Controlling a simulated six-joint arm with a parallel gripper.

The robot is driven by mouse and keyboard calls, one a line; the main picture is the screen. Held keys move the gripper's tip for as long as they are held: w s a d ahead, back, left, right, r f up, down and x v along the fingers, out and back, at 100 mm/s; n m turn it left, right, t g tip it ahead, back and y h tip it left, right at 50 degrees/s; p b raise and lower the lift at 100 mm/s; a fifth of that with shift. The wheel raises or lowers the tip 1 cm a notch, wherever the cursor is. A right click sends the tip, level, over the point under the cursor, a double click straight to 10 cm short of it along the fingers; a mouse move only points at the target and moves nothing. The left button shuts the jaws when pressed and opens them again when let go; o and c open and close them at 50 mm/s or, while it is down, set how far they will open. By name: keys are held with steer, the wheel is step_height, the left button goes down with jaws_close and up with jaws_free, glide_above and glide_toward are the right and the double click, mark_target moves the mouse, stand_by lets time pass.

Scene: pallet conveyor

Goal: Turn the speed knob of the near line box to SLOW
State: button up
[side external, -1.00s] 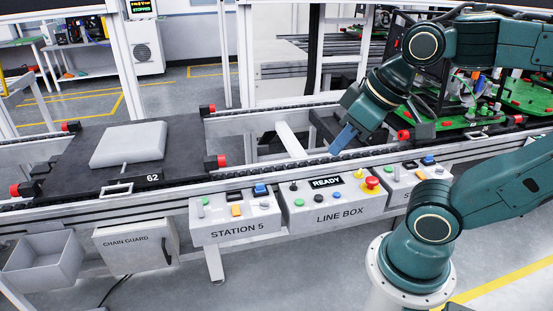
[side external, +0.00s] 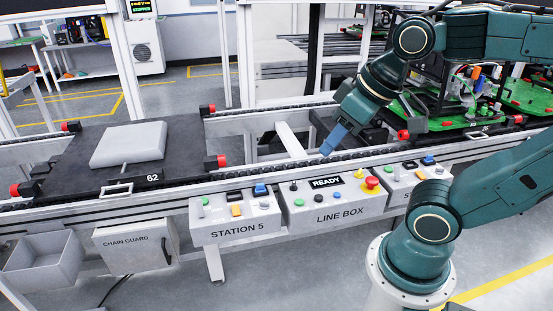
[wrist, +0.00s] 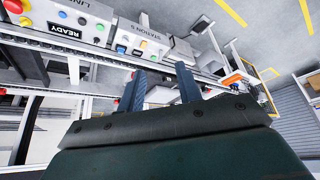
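The line box (side external: 341,217) stands at the conveyor's front edge, with a READY display (side external: 326,183) on its sloped top. My gripper (side external: 329,149) hangs above the conveyor rail, behind and above the box, touching nothing. In the wrist view its two blue fingers (wrist: 160,84) are apart and empty.
The STATION 5 box (side external: 236,230) adjoins the line box on the left, and another station box (side external: 408,190) on the right. Green fixtures (side external: 435,113) stand behind my gripper at right.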

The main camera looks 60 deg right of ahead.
steer(key=w+d+m+g, duration=0.1)
steer(key=w+d+m, duration=0.3)
steer(key=w, duration=0.7)
steer(key=m+g, duration=0.4)
steer(key=m, duration=0.6)
glide_above(294, 183)
step_height(294, 183, down, 29)
steer(key=shift+a, duration=0.15)
steer(key=shift+f, duration=0.1)
step_height(294, 183, down, 14)
steer(key=shift+r, duration=0.25)
jaws_close()
